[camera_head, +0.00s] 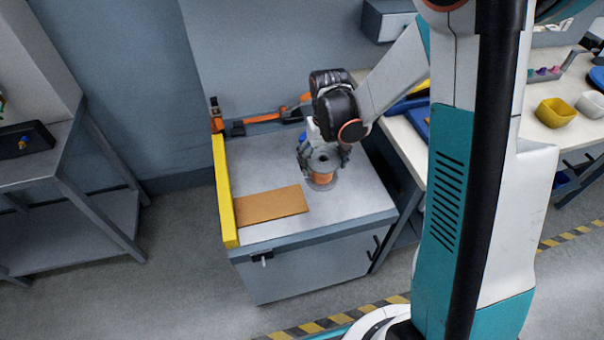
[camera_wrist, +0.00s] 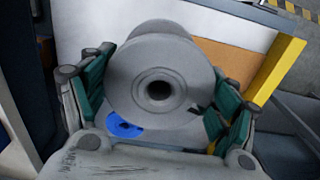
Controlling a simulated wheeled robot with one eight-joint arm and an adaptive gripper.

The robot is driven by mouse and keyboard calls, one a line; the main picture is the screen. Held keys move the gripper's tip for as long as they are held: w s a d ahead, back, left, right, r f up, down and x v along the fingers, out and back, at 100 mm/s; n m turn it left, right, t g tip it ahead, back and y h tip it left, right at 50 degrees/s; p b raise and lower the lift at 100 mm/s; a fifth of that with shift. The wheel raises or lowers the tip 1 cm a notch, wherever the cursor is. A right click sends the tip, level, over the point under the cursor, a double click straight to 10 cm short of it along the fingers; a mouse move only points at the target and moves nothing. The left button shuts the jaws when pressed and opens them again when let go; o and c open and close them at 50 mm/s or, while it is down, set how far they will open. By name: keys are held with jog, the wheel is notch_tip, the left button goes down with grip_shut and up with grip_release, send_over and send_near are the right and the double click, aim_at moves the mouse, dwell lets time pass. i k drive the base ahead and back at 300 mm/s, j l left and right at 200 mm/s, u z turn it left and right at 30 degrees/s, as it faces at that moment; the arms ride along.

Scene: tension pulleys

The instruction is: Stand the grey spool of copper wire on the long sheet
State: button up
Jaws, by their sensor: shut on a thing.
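The grey spool of copper wire (camera_head: 322,178) is in my gripper (camera_head: 323,156), over the pale top of a low cabinet. Orange-brown copper winding shows between its flanges in the head view. In the wrist view the spool's grey flange (camera_wrist: 160,85) faces the camera, with a dark centre hole, between the green-padded fingers of my gripper (camera_wrist: 165,98). The spool looks upright; I cannot tell whether it touches the cabinet top. A brown rectangular sheet (camera_head: 270,206) lies flat to its left, against the yellow rail; it also shows in the wrist view (camera_wrist: 222,60).
A yellow rail (camera_head: 222,185) edges the cabinet top (camera_head: 345,208) on the left. An orange-and-black tool (camera_head: 265,118) lies along the back. A blue round thing (camera_wrist: 122,126) sits near the spool. A workbench with yellow (camera_head: 556,112) and white bowls stands right.

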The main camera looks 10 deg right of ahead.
aim_at(286, 200)
jog(key=l+u, duration=0.1)
jog(key=u, duration=0.3)
jog(key=k+u, duration=0.1)
jog(key=u, duration=0.25)
jog(key=k+l+u, duration=0.1)
jog(key=u, duration=0.3)
jog(key=k+l, duration=0.15)
jog(key=k, duration=0.05)
